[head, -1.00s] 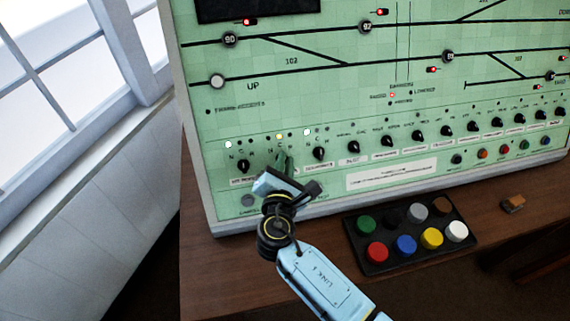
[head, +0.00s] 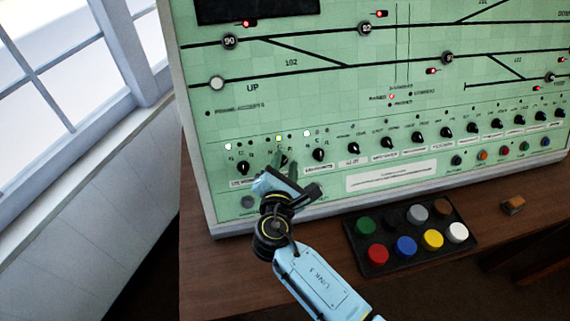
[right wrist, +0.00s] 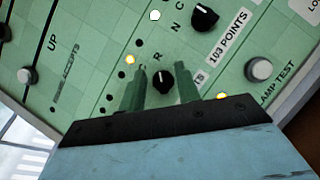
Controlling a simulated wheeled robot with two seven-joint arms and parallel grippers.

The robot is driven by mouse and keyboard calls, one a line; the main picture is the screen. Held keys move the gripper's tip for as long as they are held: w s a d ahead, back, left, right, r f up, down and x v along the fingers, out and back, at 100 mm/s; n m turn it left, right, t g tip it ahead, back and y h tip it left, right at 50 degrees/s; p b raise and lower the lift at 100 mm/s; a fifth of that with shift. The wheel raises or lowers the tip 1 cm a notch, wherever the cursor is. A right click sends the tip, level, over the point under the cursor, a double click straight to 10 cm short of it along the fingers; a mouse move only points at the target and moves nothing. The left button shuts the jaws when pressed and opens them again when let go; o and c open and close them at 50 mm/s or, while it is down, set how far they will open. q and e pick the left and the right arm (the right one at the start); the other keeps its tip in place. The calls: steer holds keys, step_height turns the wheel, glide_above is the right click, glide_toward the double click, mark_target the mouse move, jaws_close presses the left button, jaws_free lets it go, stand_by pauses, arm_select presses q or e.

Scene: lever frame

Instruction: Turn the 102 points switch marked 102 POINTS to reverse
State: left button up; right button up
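The 102 points switch (right wrist: 163,83) is a black knob with a white mark on the green panel. Its label is mostly covered by my gripper. The knob's mark points up in the right wrist view, towards the letter R. My right gripper (right wrist: 163,80) has one green finger on each side of the knob, with narrow gaps showing. My left gripper is not in view.
The 103 points switch (right wrist: 204,17) is close beside it, and another black knob (head: 243,168) is on its left in the head view. A tray of coloured buttons (head: 378,262) and a small brown block (head: 512,206) lie on the wooden desk (head: 225,265).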

steer(key=s+a+r, duration=0.1)
steer(key=s, duration=1.2)
steer(key=shift+a+r, duration=0.35)
